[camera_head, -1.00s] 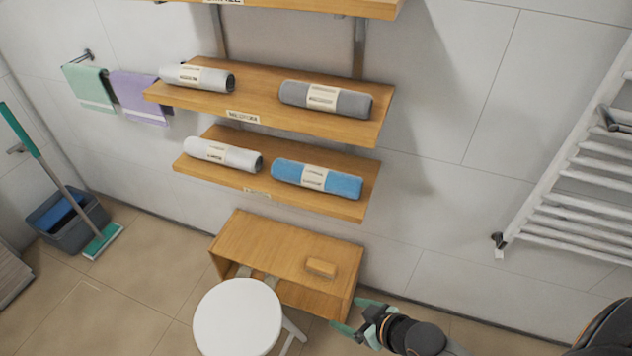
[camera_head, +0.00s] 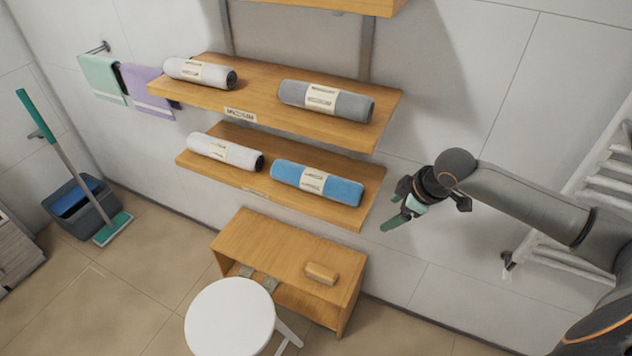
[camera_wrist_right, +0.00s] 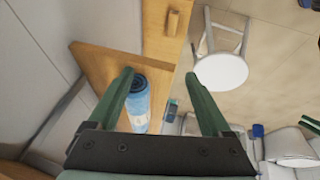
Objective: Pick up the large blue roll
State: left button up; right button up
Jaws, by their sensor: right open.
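The large blue roll (camera_head: 317,183) lies on the right half of the lower wooden shelf (camera_head: 366,209), with a pale paper band around its middle. My right gripper (camera_head: 394,207) is open and empty, just right of that shelf's right end and apart from the roll. In the right wrist view the blue roll (camera_wrist_right: 138,105) shows between the two green fingers, nearer the left one, with its end toward the top. A finger and the gripper body hide small parts of the scene there. My left gripper is not in view.
A white roll (camera_head: 225,151) lies left of the blue one. The upper shelf (camera_head: 270,103) above holds a white roll and a grey roll (camera_head: 325,100). Below are a wooden bench (camera_head: 270,240) and a white stool (camera_head: 230,318). A towel radiator (camera_head: 560,262) is at right.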

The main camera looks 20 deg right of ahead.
aim_at(359, 189)
jog(key=w, duration=0.3)
jog(key=w+a, duration=0.1)
jog(key=w, duration=0.2)
jog(key=w+a, duration=0.1)
jog(key=w, duration=0.2)
jog(key=shift+w, duration=0.3)
jog(key=x, duration=0.5)
jog(key=shift+s, duration=0.1)
jog(key=c, duration=1.3)
grip_shut()
jog(key=shift+r, duration=0.1)
